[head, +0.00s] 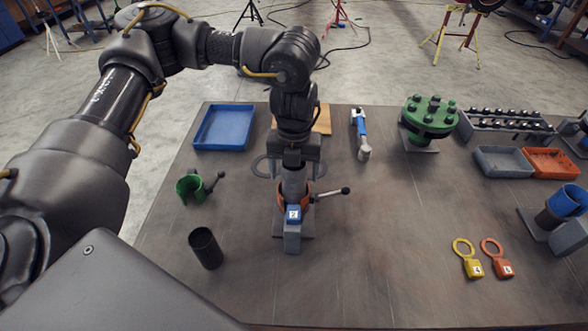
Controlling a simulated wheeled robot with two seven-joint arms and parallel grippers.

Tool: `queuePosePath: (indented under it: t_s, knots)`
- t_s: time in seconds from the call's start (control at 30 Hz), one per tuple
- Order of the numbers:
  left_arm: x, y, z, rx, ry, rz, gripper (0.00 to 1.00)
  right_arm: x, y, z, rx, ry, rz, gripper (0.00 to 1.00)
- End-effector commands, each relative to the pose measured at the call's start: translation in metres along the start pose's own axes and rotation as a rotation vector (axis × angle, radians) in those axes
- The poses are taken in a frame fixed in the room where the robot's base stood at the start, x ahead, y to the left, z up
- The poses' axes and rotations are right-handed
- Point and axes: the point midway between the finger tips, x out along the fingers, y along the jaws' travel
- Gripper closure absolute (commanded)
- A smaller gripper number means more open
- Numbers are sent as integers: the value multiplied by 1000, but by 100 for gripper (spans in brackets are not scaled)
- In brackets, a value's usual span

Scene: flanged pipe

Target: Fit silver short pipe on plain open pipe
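My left gripper (294,162) comes down from above in the middle of the table, its fingers on either side of a silver short pipe (294,185). It appears shut on this pipe, and the pipe is upright. The lower end of the pipe is at an orange clamp (281,198) with a black-knobbed lever, on a stand with a blue tag marked 2 (293,214). The pipe beneath is hidden by the clamp and tag, so I cannot tell how far the silver pipe sits on it. My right gripper is not in view.
A dark open cylinder (206,249) and a green clamp (190,188) are on the left. A blue tray (224,127) is behind them. A green flange (429,119), grey tray (503,161), orange tray (551,163) and blue pipe (567,201) are on the right. The front middle is clear.

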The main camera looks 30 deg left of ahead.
Motion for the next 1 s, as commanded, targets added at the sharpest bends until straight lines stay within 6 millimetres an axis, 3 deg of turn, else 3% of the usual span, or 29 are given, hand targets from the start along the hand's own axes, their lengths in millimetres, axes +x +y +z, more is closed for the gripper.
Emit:
queuePosePath:
  t_s: [0.37, 0.8, 1.0]
  knots:
    - [-5, 0, 0, 0, -1, 0, 21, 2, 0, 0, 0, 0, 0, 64]
    - [-84, 0, 0, 0, -4, -1, 21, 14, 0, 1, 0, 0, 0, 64]
    - [-104, 0, 0, 0, -1, 0, 21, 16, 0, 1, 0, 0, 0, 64]
